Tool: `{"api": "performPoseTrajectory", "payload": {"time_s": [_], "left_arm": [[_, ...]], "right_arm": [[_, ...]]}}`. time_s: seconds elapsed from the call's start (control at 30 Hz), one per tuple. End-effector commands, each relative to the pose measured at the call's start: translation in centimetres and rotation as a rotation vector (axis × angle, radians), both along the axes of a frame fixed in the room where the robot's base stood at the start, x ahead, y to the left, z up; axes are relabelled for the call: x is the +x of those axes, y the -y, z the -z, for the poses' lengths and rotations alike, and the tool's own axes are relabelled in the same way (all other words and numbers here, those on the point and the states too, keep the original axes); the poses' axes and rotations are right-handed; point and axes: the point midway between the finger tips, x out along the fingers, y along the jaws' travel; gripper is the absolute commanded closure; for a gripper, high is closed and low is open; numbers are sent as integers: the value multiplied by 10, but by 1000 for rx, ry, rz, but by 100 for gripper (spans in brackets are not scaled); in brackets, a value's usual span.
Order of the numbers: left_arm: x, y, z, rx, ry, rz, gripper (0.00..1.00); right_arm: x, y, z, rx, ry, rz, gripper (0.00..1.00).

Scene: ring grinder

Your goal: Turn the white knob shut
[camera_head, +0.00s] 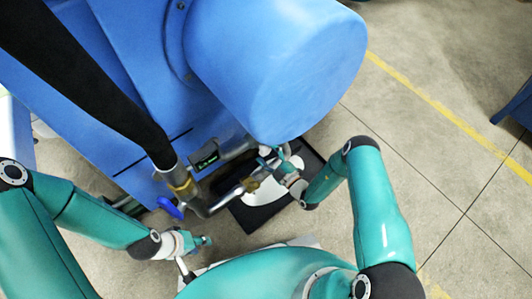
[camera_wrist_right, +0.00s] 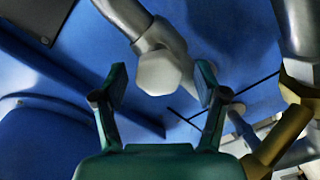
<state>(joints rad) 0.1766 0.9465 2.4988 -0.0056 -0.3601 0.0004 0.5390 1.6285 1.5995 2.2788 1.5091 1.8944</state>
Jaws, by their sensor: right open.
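The white knob (camera_wrist_right: 160,73) is a pale faceted cap on the end of a grey metal pipe in the right wrist view. My right gripper (camera_wrist_right: 160,82) is open, with one finger on each side of the knob and a visible gap on both sides. In the head view, my right gripper (camera_head: 270,158) is beside the blue machine, under its large rounded housing, and the knob is hard to make out there. My left gripper (camera_head: 204,241) is low at the left of centre, away from the knob. Its fingers are too small to read.
A black tray (camera_head: 250,219) holding a white surface is below. Open floor (camera_head: 420,140) lies to the right.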

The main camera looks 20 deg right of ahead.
Motion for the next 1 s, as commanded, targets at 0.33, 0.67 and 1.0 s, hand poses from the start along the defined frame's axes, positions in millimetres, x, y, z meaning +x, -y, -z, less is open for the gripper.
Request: {"api": "performPoseTrajectory", "payload": {"time_s": [0.33, 0.67, 1.0], "left_arm": [[0, 0, 2, 0, 0, 0, 60], [0, 0, 2, 0, 0, 0, 60], [0, 0, 2, 0, 0, 0, 60]], "right_arm": [[8, -3, -1, 0, 0, 0, 28], [7, -2, 0, 0, 0, 0, 71], [7, -3, 0, -13, 2, -1, 88]]}}
